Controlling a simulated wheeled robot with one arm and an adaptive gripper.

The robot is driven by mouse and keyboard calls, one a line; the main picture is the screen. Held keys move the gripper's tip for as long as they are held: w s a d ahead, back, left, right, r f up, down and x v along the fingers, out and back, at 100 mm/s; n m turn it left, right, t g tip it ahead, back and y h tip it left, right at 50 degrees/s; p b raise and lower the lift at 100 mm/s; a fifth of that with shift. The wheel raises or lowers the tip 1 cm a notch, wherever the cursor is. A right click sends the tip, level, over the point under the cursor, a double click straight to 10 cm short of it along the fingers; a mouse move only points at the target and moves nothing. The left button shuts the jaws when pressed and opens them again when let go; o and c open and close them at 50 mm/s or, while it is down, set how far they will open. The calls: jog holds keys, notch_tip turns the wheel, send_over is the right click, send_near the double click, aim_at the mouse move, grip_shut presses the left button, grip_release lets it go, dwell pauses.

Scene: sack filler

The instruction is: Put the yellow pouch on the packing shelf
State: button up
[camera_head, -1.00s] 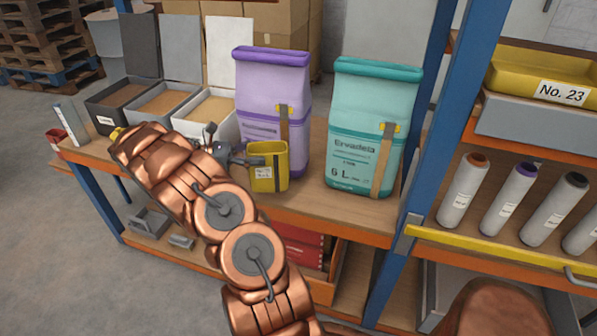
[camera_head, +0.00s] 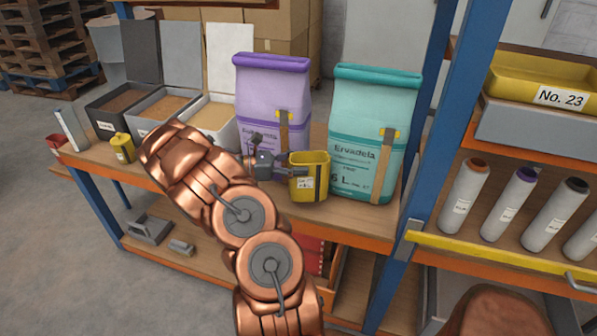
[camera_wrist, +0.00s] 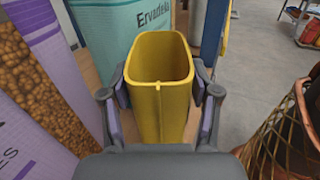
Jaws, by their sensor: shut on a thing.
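The yellow pouch (camera_head: 310,184) is an open-topped container with a white label and a dark strap. My gripper (camera_head: 288,166) is shut on it. In the head view, the pouch is in front of the lower left of the teal bag; I cannot tell whether it touches the bench. In the wrist view, the pouch (camera_wrist: 160,100) is upright and looks empty, with the fingers (camera_wrist: 162,95) on both sides. A shelf rack (camera_head: 500,255) with blue posts stands at the right and holds grey rolls; no label marks it as the packing shelf.
A purple bag (camera_head: 268,95) and a teal bag (camera_head: 375,110) stand close behind the pouch on the bench (camera_head: 350,220). A small yellow canister (camera_head: 122,147) and filled trays (camera_head: 165,107) are at the left. A blue post (camera_head: 440,130) separates bench and rack.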

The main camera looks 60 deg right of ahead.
jog(key=shift+f, duration=1.75)
jog(key=o, duration=0.9)
jog(key=shift+c, duration=0.2)
